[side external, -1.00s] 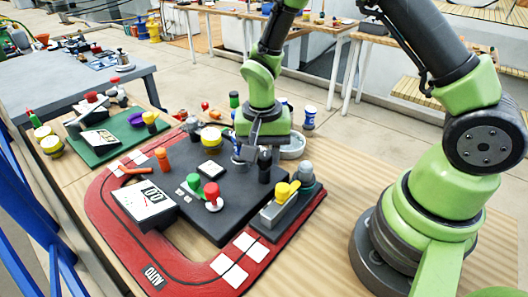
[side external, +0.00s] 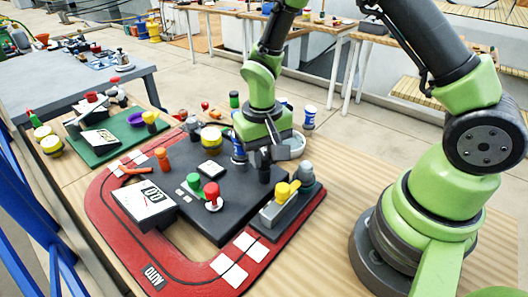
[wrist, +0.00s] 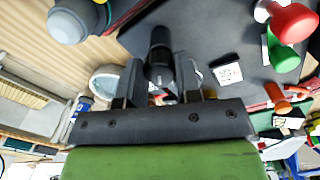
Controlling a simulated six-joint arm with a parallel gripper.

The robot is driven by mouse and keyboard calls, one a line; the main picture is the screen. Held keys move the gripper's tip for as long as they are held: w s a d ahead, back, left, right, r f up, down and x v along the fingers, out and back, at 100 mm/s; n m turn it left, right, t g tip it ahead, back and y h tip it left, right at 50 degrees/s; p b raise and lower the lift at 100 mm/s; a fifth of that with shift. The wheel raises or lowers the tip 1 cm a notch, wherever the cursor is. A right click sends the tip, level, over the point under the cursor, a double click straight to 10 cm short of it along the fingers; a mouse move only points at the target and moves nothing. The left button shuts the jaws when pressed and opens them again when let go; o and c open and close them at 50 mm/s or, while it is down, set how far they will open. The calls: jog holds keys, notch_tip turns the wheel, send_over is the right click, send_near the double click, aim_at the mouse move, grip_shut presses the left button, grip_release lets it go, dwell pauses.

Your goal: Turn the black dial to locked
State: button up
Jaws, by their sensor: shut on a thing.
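The black dial (side external: 264,171) stands upright on the dark panel (side external: 225,217), near its right edge. It also shows in the wrist view (wrist: 160,45), as a dark knob between my two fingers. My gripper (side external: 262,155) reaches down to it from behind, with its fingers on either side of the dial's top. The gripper (wrist: 160,78) is shut on the dial in the wrist view. The fingers hide part of the dial, and I cannot read any locked mark near it.
A red knob (side external: 211,190) and a green knob (side external: 193,181) stand left of the dial. A yellow-handled lever (side external: 287,190) is close in front of it, on the right. A white gauge (side external: 143,200) and an orange knob (side external: 162,157) are farther left.

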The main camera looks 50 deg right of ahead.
aim_at(263, 157)
jog(key=n, duration=0.6)
jog(key=shift+n, duration=0.3)
dwell(0.5)
jog(key=o, duration=0.9)
jog(key=shift+r, duration=0.1)
notch_tip(263, 157, up, 9)
jog(key=shift+a, duration=0.15)
jog(key=shift+r, duration=0.4)
